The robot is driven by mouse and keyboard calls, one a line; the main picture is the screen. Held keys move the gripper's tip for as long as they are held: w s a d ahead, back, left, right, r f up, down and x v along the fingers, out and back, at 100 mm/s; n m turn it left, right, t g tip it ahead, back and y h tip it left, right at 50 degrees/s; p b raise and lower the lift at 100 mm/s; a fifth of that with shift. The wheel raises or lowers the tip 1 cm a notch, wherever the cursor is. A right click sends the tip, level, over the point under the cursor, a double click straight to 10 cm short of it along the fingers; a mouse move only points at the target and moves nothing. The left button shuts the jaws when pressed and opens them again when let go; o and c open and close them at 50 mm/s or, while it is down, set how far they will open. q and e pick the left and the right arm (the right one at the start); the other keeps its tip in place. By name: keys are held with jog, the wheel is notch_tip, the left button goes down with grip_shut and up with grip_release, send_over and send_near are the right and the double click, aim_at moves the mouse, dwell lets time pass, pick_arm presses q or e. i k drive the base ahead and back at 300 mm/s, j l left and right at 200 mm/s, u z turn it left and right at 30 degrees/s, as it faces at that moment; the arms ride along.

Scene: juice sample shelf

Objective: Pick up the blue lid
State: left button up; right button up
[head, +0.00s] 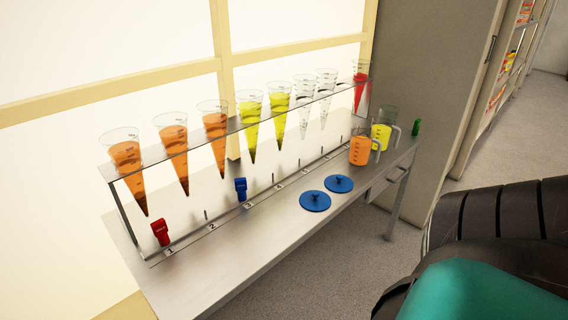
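Two round blue lids, each with a small knob on top, lie flat on the metal table. The nearer lid (315,201) is close to the table's front edge. The other lid (339,183) lies just behind it to the right, towards the jugs. Neither gripper shows in the head view. A dark and teal shape at the lower right looks like part of my own arm, apart from the lids.
A long rack (240,122) holds several cones of orange, yellow, clear and red liquid. An orange jug (360,151) and a yellow jug (380,137) stand behind the lids. A red clip (160,233) and blue clip (241,189) stand by the rack. The table's front left is bare.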

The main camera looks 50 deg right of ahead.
aim_at(311, 200)
jog(key=z, duration=0.4)
jog(key=l+z, duration=0.15)
jog(key=z, duration=0.3)
jog(key=l+z, duration=0.1)
jog(key=z, duration=0.3)
jog(key=l+z, duration=0.1)
jog(key=z, duration=0.35)
jog(key=i+l, duration=0.15)
jog(key=l, duration=0.2)
jog(key=i+l, duration=0.15)
jog(key=l, duration=0.15)
jog(key=i+l, duration=0.15)
jog(key=l, duration=0.2)
jog(key=i+l+u, duration=0.1)
jog(key=l, duration=0.25)
jog(key=i+l, duration=0.2)
jog(key=l, duration=0.1)
